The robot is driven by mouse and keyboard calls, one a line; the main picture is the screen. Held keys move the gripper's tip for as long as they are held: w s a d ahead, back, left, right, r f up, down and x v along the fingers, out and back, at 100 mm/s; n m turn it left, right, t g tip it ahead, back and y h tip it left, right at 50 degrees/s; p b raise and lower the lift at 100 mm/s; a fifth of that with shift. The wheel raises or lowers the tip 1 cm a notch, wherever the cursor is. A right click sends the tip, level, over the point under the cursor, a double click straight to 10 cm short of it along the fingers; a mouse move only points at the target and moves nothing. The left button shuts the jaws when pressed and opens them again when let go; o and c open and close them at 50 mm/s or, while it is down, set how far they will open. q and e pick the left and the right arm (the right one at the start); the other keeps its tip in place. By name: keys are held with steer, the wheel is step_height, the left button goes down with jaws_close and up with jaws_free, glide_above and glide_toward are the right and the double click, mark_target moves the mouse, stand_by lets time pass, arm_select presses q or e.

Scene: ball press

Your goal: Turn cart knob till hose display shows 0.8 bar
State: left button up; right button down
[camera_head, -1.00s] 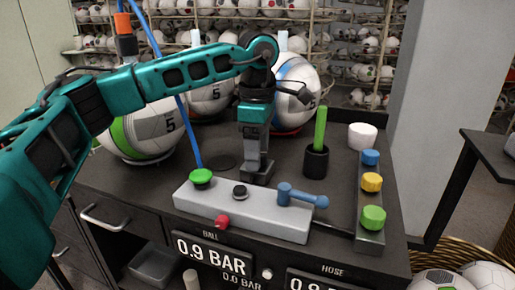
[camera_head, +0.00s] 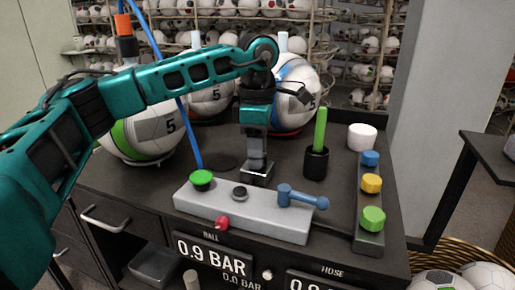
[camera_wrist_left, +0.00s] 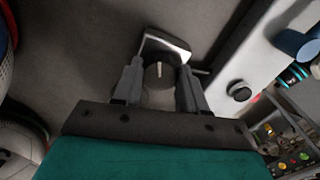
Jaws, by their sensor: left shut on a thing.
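The cart knob (camera_wrist_left: 158,73) is a dark round knob with a pale pointer mark. In the left wrist view it sits between the two fingers of my left gripper (camera_wrist_left: 160,80), which is shut on it. In the head view my left gripper (camera_head: 256,172) points down at the cart top behind the grey control block, and its fingers hide the knob. The hose display (camera_head: 318,283) is cut off by the bottom edge, so its reading is not fully legible. The ball display (camera_head: 213,257) reads 0.9 BAR, with a small 0.0 BAR beneath. My right gripper is out of view.
The grey control block (camera_head: 240,210) carries a green button, a dark button, a red knob and a blue lever (camera_head: 302,197). A black cup (camera_head: 315,163) with a green stick stands right of my gripper. A strip of coloured buttons (camera_head: 370,237) lies further right. Balls stand behind.

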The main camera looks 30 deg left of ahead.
arm_select(q)
steer(key=shift+n+p, duration=0.55)
steer(key=shift+n, duration=1.65)
steer(key=o, duration=1.1)
steer(key=shift+c, duration=0.2)
steer(key=shift+r, duration=0.1)
step_height(320, 180, up, 13)
steer(key=p, duration=0.2)
